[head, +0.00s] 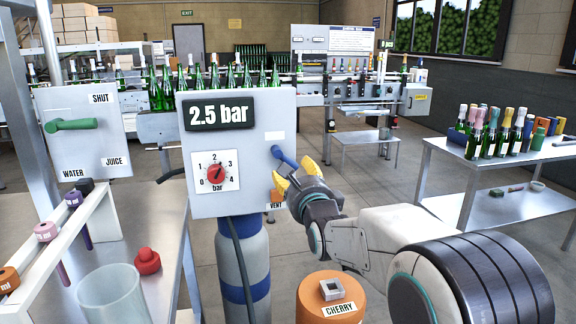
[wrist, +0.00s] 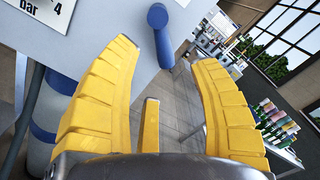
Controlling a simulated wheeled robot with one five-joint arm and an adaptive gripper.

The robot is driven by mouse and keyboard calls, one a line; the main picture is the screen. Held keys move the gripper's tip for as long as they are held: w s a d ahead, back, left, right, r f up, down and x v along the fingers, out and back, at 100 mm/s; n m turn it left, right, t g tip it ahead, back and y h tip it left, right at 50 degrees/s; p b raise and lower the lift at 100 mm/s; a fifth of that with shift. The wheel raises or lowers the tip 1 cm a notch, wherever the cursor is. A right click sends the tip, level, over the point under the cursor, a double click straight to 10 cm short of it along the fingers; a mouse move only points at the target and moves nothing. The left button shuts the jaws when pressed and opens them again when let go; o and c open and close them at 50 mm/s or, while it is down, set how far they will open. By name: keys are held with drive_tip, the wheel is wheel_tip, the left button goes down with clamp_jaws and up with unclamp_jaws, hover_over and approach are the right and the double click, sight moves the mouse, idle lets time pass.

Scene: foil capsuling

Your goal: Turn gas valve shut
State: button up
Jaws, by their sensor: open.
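A blue valve lever (head: 285,157) sits on the right part of the grey gauge panel (head: 240,190), slanting down to the right. In the wrist view the blue lever (wrist: 162,45) stands ahead, its lower end between and just beyond the fingertips. My gripper (head: 291,183) is open and empty, just below the lever in the head view. Its yellow fingers (wrist: 165,57) are spread wide in the wrist view, and I see no contact with the lever. The panel's display (head: 218,113) reads 2.5 bar, and a red-knobbed dial (head: 215,172) sits below it.
An orange piece marked VENT (head: 276,197) lies close to my gripper. A blue-grey gas cylinder (head: 245,265) stands under the panel. An orange CHERRY container (head: 327,300) stands below my arm. A green lever (head: 72,125) is on the left panel. A bottle table (head: 480,150) stands right.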

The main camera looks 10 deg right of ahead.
sight(285, 158)
drive_tip(key=shift+m, duration=0.4)
drive_tip(key=shift+w+p, duration=0.5)
drive_tip(key=shift+w, duration=3.15)
clamp_jaws()
